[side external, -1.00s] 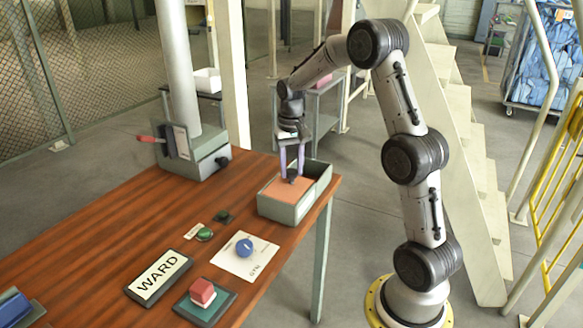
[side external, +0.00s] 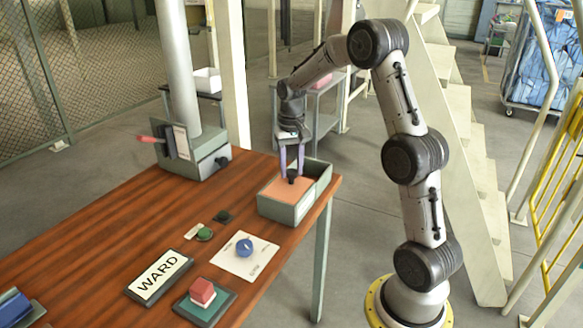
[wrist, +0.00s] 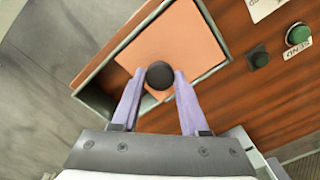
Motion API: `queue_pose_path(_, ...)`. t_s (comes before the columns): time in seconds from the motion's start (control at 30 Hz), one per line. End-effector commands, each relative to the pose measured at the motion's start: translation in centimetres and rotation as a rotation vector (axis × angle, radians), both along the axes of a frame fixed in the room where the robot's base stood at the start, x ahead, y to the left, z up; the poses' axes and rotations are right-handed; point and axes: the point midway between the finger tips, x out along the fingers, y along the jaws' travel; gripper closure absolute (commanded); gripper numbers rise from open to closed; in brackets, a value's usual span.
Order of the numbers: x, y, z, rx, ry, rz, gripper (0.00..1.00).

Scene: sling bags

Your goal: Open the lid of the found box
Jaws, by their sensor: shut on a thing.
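The found box appears to be the grey-green open-topped box (side external: 285,211) at the table's right far corner. Its flat orange lid (side external: 288,189) has a dark round knob (side external: 292,175) on top. My gripper (side external: 291,171) points down over the lid, its two pale purple fingers shut on the knob. In the wrist view, the knob (wrist: 159,75) sits between the fingertips (wrist: 157,82). The lid (wrist: 178,42) covers most of the opening, and a strip along the box's left side is uncovered. I cannot tell how far the lid is raised.
A green button (side external: 204,234), a dark button (side external: 222,216), a blue knob on a white card (side external: 244,246), a WARD sign (side external: 159,275) and a red block (side external: 202,291) stand on the table. A grey-green device with a red handle (side external: 192,155) stands behind. Brown tabletop between them is clear.

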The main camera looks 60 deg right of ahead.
Motion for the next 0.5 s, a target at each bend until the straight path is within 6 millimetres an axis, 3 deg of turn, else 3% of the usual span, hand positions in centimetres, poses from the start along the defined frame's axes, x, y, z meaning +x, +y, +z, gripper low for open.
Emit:
queue_pose_path(0.4,0.0,-0.1,0.1,-0.001,-0.001,0.0,1.0)
queue_pose_path(0.5,0.0,-1.1,0.1,-0.001,-0.001,-0.004,1.0)
